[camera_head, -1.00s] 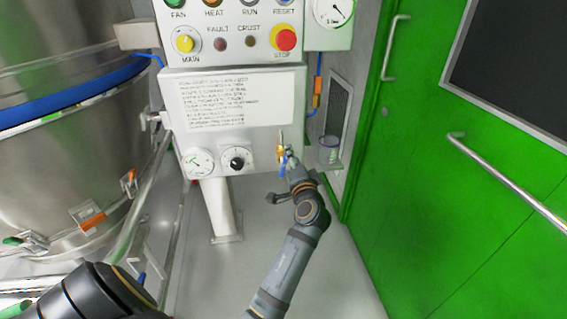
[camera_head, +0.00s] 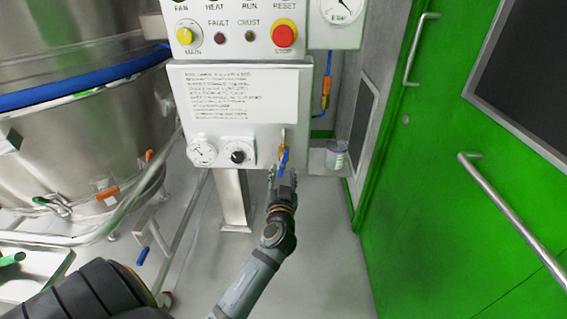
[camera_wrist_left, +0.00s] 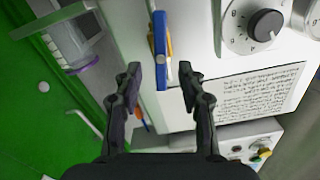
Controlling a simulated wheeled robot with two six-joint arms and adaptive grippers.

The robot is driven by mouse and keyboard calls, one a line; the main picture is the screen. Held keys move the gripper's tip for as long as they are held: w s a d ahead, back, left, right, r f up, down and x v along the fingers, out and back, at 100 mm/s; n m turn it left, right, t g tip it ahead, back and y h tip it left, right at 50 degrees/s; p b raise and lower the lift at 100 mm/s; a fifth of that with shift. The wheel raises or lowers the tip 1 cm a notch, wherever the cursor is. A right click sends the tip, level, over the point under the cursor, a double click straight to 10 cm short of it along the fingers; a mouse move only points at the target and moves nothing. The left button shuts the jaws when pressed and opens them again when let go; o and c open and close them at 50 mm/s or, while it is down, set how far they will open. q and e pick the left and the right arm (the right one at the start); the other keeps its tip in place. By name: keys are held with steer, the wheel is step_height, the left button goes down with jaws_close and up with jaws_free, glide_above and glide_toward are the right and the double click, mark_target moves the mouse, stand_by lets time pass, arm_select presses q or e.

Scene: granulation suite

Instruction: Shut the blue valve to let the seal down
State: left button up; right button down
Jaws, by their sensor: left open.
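The blue valve handle (camera_head: 283,161) hangs down from a brass fitting at the lower right of the white control panel (camera_head: 180,95). In the left wrist view the blue handle (camera_wrist_left: 160,48) stands lengthwise in front of the brass body. My left gripper (camera_head: 283,177) is just below and in front of the valve. In the left wrist view its open fingers (camera_wrist_left: 162,75) lie on either side of the handle's end in the picture, with a gap on each side. I cannot tell how deep the handle reaches between them. My right gripper is not in view.
A black knob (camera_head: 238,156) and a gauge (camera_head: 202,152) sit left of the valve. A small cup (camera_head: 336,155) stands on a shelf to its right. A steel vessel with a blue band (camera_head: 80,82) is at left, a green door (camera_head: 440,130) at right.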

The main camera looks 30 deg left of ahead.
mark_target(283, 164)
arm_select(q)
steer(key=x, duration=0.5)
steer(key=shift+w+a, duration=0.15)
jaws_close()
